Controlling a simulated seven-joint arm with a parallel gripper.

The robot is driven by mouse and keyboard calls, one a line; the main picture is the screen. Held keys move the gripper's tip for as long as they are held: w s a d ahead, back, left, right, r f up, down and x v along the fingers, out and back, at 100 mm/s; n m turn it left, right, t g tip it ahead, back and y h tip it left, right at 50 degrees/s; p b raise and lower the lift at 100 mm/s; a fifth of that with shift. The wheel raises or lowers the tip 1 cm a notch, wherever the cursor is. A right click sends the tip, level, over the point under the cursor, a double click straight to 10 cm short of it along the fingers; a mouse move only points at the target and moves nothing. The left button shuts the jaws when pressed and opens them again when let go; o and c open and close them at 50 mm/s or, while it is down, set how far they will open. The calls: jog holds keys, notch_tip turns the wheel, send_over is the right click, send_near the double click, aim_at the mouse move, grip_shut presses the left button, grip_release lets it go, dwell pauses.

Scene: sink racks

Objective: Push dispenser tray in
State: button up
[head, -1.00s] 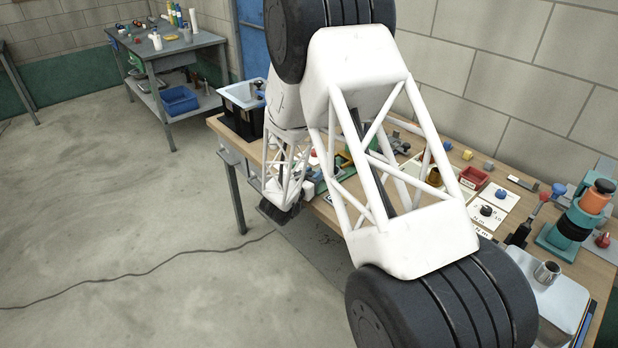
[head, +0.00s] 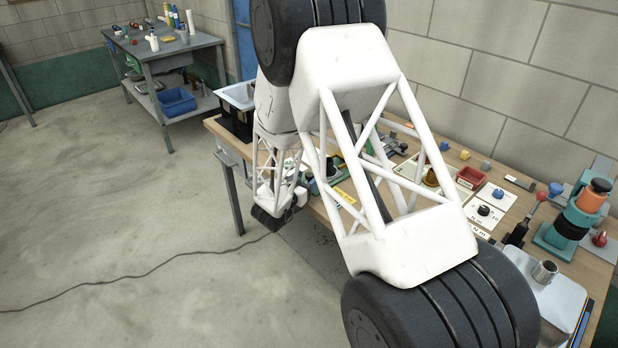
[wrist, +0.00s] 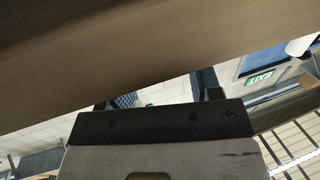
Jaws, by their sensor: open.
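I cannot pick out a dispenser tray for certain in either view; my arm covers the middle of the wooden bench (head: 592,255) in the head view. The dark end of my arm, with my gripper (head: 271,218), hangs low at the bench's front edge, beside and below the top. Its fingers are too small to make out there. In the wrist view my gripper (wrist: 158,98) has its two dark fingers wide apart. Nothing shows held between them. A broad brown surface (wrist: 110,50), probably the bench's underside, crosses just above and hides the fingers' upper parts.
A black bin with a white-rimmed top (head: 236,98) stands at the bench's far end. A red tray (head: 470,177), a teal and orange device (head: 575,220) and small parts crowd the top. Bars (wrist: 297,145) show at lower right in the wrist view. Floor in front is clear, except a cable.

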jog(key=shift+v, duration=2.6)
